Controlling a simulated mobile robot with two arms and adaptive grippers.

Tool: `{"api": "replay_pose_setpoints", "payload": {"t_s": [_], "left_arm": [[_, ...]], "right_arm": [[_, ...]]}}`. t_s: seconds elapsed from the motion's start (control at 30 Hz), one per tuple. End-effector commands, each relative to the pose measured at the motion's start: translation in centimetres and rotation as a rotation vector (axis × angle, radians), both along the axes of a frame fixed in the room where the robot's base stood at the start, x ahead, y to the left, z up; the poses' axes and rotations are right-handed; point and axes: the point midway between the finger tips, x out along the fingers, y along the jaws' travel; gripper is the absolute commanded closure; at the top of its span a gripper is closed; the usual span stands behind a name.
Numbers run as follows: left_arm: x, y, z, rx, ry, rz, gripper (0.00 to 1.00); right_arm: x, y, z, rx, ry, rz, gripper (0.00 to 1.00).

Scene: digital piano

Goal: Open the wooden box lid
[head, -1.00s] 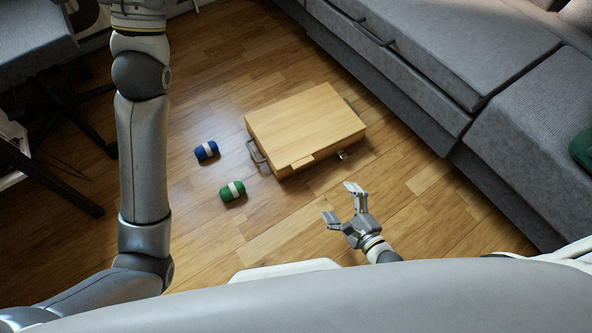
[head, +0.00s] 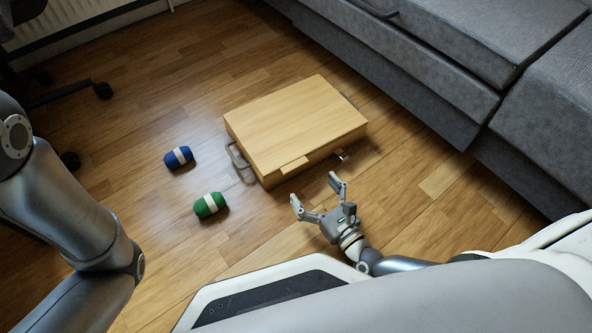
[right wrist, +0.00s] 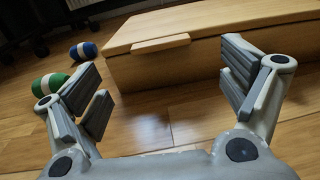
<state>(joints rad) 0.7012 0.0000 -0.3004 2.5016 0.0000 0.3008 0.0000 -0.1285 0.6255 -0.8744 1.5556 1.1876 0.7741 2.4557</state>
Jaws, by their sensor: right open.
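The wooden box (head: 300,120) lies flat on the floor with its lid shut. A lighter wooden tab (head: 294,165) sticks out at the lid's near edge; in the right wrist view the tab (right wrist: 160,44) is ahead, between the fingers and above the box front. My right gripper (head: 314,192) is open and empty, in front of the box's near side and apart from it. It also shows in the right wrist view (right wrist: 165,85). My left arm enters at the left of the head view, but its gripper is out of the picture.
A metal handle (head: 237,156) is on the box's left side. A blue roll (head: 179,157) and a green roll (head: 210,205) lie on the floor left of the box. A grey sofa (head: 430,90) stands behind and right. Floor in front is clear.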

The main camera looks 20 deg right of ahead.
Motion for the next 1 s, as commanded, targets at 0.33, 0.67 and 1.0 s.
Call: {"api": "replay_pose_setpoints", "payload": {"t_s": [0.33,0.67,1.0], "left_arm": [[0.1,0.0,-3.0,0.000,0.002,0.000,0.60],[0.1,0.0,-3.4,0.000,0.002,0.000,0.60],[0.1,0.0,-3.4,0.000,0.002,0.000,0.60]], "right_arm": [[6.1,1.6,-0.3,0.000,-0.002,-0.001,0.07],[7.7,2.0,-0.1,-0.004,0.000,0.000,0.07],[7.7,2.0,-0.1,-0.003,0.000,0.000,0.30]]}}
